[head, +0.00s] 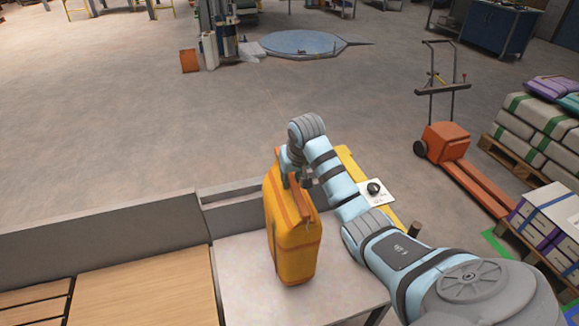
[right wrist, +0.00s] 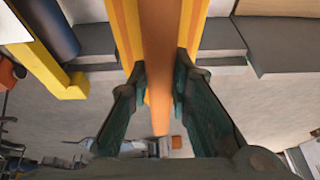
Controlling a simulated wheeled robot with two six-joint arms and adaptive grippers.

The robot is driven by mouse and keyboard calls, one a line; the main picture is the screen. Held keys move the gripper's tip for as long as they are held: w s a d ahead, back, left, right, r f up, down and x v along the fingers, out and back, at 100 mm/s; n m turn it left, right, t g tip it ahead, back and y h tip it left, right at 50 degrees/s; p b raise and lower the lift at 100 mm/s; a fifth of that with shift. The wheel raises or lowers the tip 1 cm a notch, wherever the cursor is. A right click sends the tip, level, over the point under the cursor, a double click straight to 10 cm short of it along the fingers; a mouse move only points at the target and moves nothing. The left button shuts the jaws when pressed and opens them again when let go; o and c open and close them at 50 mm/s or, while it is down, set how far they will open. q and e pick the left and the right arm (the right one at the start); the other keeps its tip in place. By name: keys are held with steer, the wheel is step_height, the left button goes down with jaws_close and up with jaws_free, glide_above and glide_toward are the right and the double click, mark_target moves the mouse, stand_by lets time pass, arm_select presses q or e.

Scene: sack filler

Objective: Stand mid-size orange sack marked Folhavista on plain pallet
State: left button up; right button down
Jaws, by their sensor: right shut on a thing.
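The yellow-orange sack (head: 290,235) is upright over a pale grey bench top (head: 240,285) in the head view. I cannot tell if its base touches the bench. No name on it can be read. My right gripper (head: 299,184) is shut on the orange strip along the sack's top. In the right wrist view the gripper (right wrist: 160,82) has its two dark fingers either side of the sack's orange strip (right wrist: 160,40). A plain pallet cannot be made out for certain. My left gripper is out of view.
A grey wall (head: 100,240) runs behind the bench. Light wooden boards (head: 145,290) lie at left, with slats (head: 25,310) beyond. An orange pallet truck (head: 445,145) and loaded pallets stand at right. Open floor (head: 130,130) lies behind.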

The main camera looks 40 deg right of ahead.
step_height(320, 180, down, 4)
steer(key=shift+r, duration=0.2)
steer(key=c, duration=1.5)
jaws_free()
steer(key=shift+o, duration=0.2)
steer(key=shift+s+a, duration=0.1)
steer(key=shift+r, duration=0.1)
